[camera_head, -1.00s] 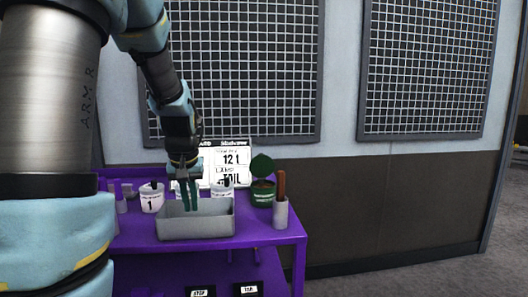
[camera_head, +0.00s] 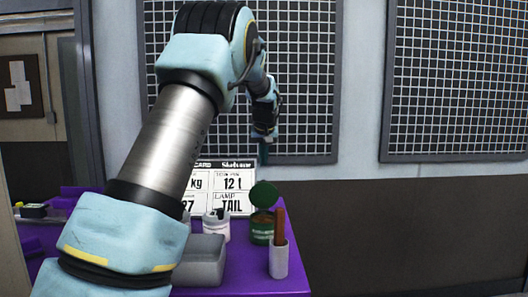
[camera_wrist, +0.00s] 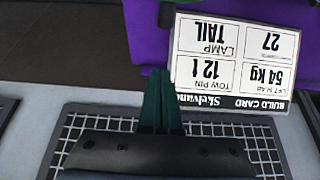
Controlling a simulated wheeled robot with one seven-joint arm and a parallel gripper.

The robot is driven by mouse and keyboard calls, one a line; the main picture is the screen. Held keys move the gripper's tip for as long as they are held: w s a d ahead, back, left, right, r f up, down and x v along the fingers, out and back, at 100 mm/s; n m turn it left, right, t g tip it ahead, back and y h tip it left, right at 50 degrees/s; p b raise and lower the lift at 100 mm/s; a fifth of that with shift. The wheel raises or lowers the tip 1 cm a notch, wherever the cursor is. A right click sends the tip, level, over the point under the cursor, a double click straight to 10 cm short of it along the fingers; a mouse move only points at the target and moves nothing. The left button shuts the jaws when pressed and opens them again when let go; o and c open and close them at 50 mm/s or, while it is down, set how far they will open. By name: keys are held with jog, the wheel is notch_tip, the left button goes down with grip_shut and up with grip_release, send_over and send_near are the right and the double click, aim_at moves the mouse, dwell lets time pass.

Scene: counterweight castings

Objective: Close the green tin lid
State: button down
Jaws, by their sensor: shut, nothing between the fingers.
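The green tin (camera_head: 262,231) stands on the purple bench at the right in the head view. Its round green lid (camera_head: 264,194) is open and stands up at the back of the tin. My gripper (camera_head: 264,162) is above the lid, apart from it in the picture, with its fingers pointing down. In the wrist view its green fingers (camera_wrist: 161,75) are shut together and empty. A narrow dark green piece at the top of that view may be the lid; I cannot tell for sure.
A grey holder with a brown handle (camera_head: 279,257) stands right of the tin. A grey tray (camera_head: 203,262) and a white container (camera_head: 216,226) are to the left. A build card (camera_head: 228,180) stands behind, before a wall grid (camera_head: 310,100). The purple bench (camera_head: 245,282) is clear in front.

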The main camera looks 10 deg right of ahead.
aim_at(263, 193)
jog(key=shift+s+a+f+p, duration=0.1)
jog(key=shift+s+f+p, duration=0.2)
jog(key=shift+f, duration=0.55)
jog(key=shift+s+a+f+p, duration=0.1)
jog(key=shift+s+f+p, duration=0.15)
jog(key=shift+f+p, duration=0.4)
jog(key=shift+s+a+f+p, duration=0.15)
jog(key=shift+s+f, duration=0.1)
jog(key=shift+f, duration=0.75)
jog(key=shift+d, duration=0.1)
jog(key=shift+s+f+b, duration=0.1)
jog(key=shift+s+b, duration=0.1)
jog(key=shift+b, duration=0.45)
jog(key=shift+s+t+b, duration=0.1)
jog(key=shift+t+b, duration=0.2)
